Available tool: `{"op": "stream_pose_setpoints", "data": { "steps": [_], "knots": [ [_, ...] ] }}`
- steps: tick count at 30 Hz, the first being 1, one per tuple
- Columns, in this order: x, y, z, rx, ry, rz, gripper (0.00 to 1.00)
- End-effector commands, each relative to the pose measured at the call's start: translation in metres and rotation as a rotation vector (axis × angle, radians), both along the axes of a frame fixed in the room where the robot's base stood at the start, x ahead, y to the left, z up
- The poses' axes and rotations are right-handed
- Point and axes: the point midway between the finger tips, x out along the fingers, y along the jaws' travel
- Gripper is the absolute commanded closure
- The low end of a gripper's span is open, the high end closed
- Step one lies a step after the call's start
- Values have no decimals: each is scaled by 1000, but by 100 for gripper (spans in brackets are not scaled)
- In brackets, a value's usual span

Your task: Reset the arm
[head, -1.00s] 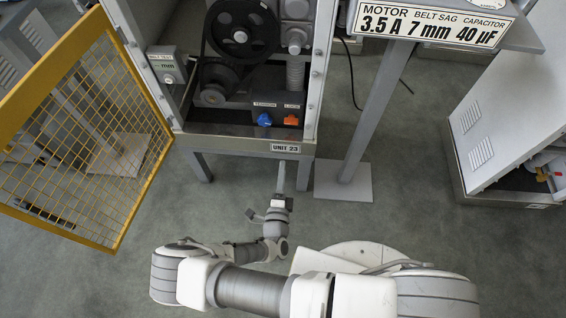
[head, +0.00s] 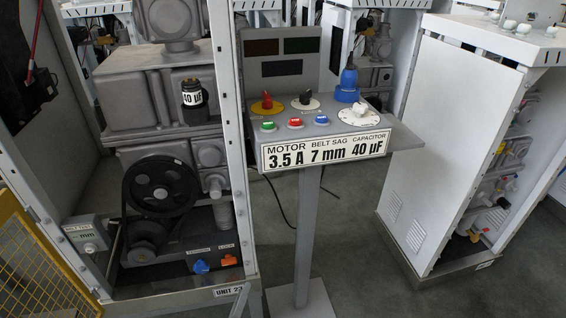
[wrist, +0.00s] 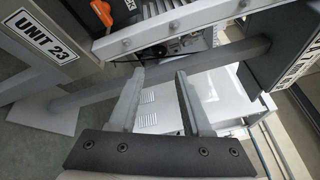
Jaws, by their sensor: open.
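My gripper (wrist: 160,105) shows in the wrist view with its two fingers apart and nothing between them. It is out of the head view.
A control pedestal (head: 305,235) with knobs, buttons and a sign reading 3.5 A, 7 mm, 40 µF stands right of the cabinet. A yellow mesh door (head: 35,265) hangs open at left. Another white cabinet (head: 450,130) stands at right. Grey floor (head: 365,270) between is clear.

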Motion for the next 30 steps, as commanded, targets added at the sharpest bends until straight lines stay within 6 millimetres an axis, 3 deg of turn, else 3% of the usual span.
{"op": "stream_pose_setpoints", "data": {
  "steps": [6, 14, 30],
  "knots": [
    [18, -38, 57, 323, -26, -331, 51],
    [23, -88, 117, 693, -103, -706, 51],
    [-6, -180, 224, 1440, -416, -1415, 51]
  ]
}}
